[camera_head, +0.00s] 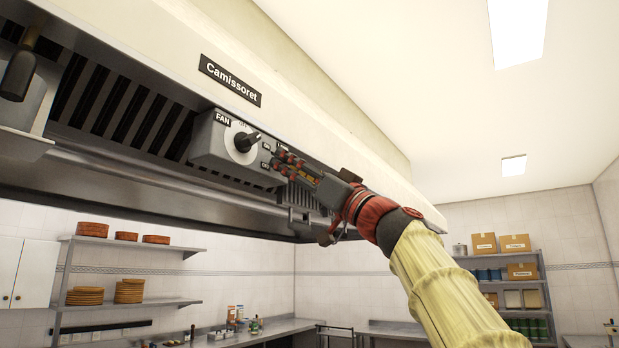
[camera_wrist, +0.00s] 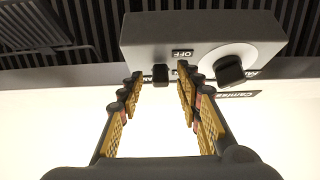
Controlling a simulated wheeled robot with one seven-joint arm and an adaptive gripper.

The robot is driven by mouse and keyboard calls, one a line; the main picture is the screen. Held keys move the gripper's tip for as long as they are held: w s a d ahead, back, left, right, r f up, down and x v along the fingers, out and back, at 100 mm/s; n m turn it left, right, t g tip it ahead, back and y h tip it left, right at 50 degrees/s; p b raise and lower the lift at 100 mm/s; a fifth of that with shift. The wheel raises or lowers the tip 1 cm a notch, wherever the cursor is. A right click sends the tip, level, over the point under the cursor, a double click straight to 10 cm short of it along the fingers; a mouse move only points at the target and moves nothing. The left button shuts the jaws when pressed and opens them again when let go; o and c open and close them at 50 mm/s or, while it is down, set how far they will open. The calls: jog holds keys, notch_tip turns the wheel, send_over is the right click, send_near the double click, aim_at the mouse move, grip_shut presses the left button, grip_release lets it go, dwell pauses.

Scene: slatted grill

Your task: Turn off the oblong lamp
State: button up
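A grey control box (camera_head: 215,140) hangs under the hood front, with a round FAN knob (camera_head: 246,141). In the wrist view the box (camera_wrist: 150,35) carries the black knob on its white dial (camera_wrist: 229,68), an OFF label and a small black switch (camera_wrist: 160,74). My gripper (camera_wrist: 159,86) is open, with the switch in the gap between its two fingertips; contact cannot be told. In the head view my gripper (camera_head: 283,162) is at the box's right end and hides the switch. A lit oblong panel (camera_head: 517,30) is on the ceiling; no hood lamp is clearly identifiable.
The hood's steel edge (camera_head: 150,175) runs just below the box, and dark slats (camera_head: 100,100) lie behind it. A dark cylindrical fitting (camera_head: 18,75) hangs at the far left. Shelves and counters stand well below. The air right of my arm is clear.

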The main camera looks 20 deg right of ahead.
jog(key=v, duration=1.1)
jog(key=shift+s+f, duration=0.15)
jog(key=shift+s, duration=0.1)
jog(key=shift+d, duration=0.1)
